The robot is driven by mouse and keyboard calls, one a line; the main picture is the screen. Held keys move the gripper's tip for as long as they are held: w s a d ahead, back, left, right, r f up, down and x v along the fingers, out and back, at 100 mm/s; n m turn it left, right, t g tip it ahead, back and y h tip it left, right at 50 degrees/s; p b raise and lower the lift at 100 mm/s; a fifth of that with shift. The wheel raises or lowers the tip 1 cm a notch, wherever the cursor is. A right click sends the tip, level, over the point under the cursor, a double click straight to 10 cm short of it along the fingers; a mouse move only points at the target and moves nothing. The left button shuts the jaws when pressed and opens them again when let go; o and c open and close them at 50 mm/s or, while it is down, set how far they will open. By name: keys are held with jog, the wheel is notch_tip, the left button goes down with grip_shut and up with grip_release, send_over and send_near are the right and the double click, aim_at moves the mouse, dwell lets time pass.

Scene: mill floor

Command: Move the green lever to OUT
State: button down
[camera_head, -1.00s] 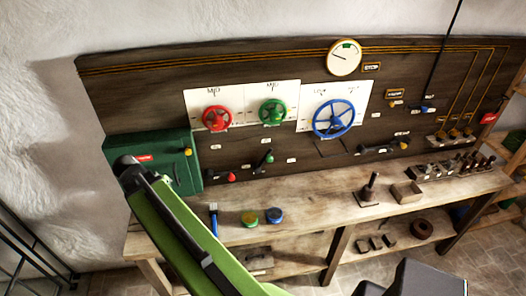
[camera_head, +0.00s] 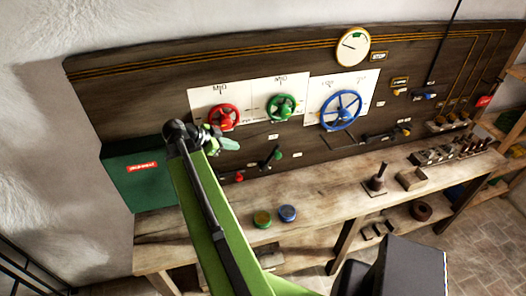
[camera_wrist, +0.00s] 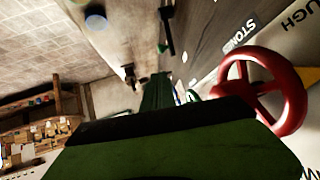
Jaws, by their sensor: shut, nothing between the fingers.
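The green lever (camera_head: 269,160) is a dark rod with a green knob, on the lower part of the dark panel below the green handwheel. Its rod slants, knob end up and right. Small white plates sit around it, their lettering too small to read. In the wrist view a dark rod with a green tip (camera_wrist: 165,35) shows at the top, likely this lever. My gripper (camera_head: 228,144) is shut and empty, left of the green lever, just below the red handwheel and apart from the lever. It also shows in the wrist view (camera_wrist: 158,92).
The red handwheel (camera_head: 224,118) is close to my gripper and looms at right in the wrist view (camera_wrist: 262,92). The green handwheel (camera_head: 281,107) and blue handwheel (camera_head: 340,110) are to the right. A red-knobbed lever (camera_head: 239,177) sits below my gripper. The bench (camera_head: 330,197) holds two round tins.

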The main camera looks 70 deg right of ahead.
jog(key=w, duration=0.1)
jog(key=b, duration=1.4)
send_near(276, 155)
jog(key=x, duration=0.5)
jog(key=shift+b+x, duration=0.5)
jog(key=shift+x, duration=0.4)
